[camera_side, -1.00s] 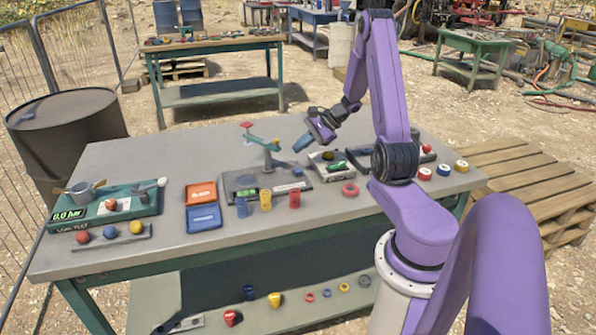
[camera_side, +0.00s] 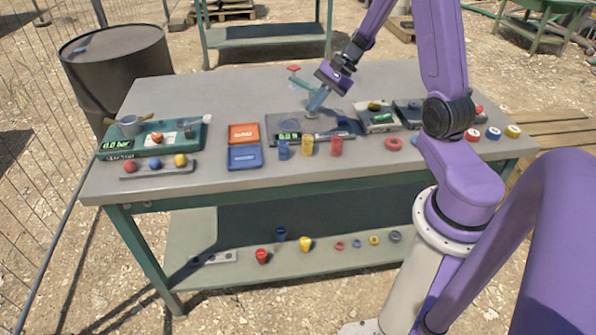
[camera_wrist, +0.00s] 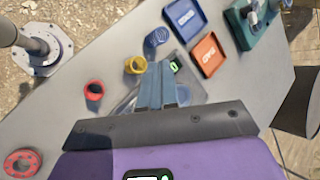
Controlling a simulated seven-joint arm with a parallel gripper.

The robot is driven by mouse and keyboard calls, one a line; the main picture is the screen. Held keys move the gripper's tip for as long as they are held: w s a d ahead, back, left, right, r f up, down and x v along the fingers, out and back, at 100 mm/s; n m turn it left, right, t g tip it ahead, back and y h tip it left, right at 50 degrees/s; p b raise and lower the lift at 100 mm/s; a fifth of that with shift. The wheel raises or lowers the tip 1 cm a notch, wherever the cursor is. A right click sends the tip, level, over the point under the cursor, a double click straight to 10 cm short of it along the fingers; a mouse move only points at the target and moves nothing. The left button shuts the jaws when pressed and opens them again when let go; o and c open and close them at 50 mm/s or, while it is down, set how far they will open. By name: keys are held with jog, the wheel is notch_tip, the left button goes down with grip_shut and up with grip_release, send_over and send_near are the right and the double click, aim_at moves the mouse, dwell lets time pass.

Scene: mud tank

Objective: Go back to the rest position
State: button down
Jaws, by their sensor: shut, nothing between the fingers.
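My gripper (camera_side: 317,100) is above the grey workbench (camera_side: 200,180), in front of the balance stand with the red top (camera_side: 294,69). Its blue-grey fingers are together, with nothing between them. In the wrist view the shut fingers (camera_wrist: 158,78) point at the grey base plate of the stand and hide part of it. Blue (camera_side: 283,149), yellow (camera_side: 307,146) and red (camera_side: 336,146) cups stand along the front edge of that plate, apart from the gripper.
An orange tray (camera_side: 244,134) and a blue tray (camera_side: 245,157) lie left of the plate. A green gauge unit (camera_side: 190,142) is at the left end. A red ring (camera_side: 394,144) lies right of the cups. The bench's front strip is mostly clear.

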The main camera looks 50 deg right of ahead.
jog(key=s+a+r+n+g+h, duration=0.1)
jog(key=s+a+r+n+g, duration=0.15)
jog(key=s+a+n, duration=0.45)
jog(key=s+a+r+n+g+h, duration=0.1)
jog(key=s+a+n+g, duration=0.25)
jog(key=a, duration=0.55)
jog(key=s+a+r+n+t+h, duration=0.1)
jog(key=s+a+n+h, duration=0.1)
jog(key=s+n, duration=0.5)
jog(key=s+a+r+n+t+h, duration=0.1)
jog(key=s+r+n+h, duration=0.1)
jog(key=s+n, duration=0.6)
jog(key=shift+a+n, duration=0.35)
jog(key=shift+n, duration=0.1)
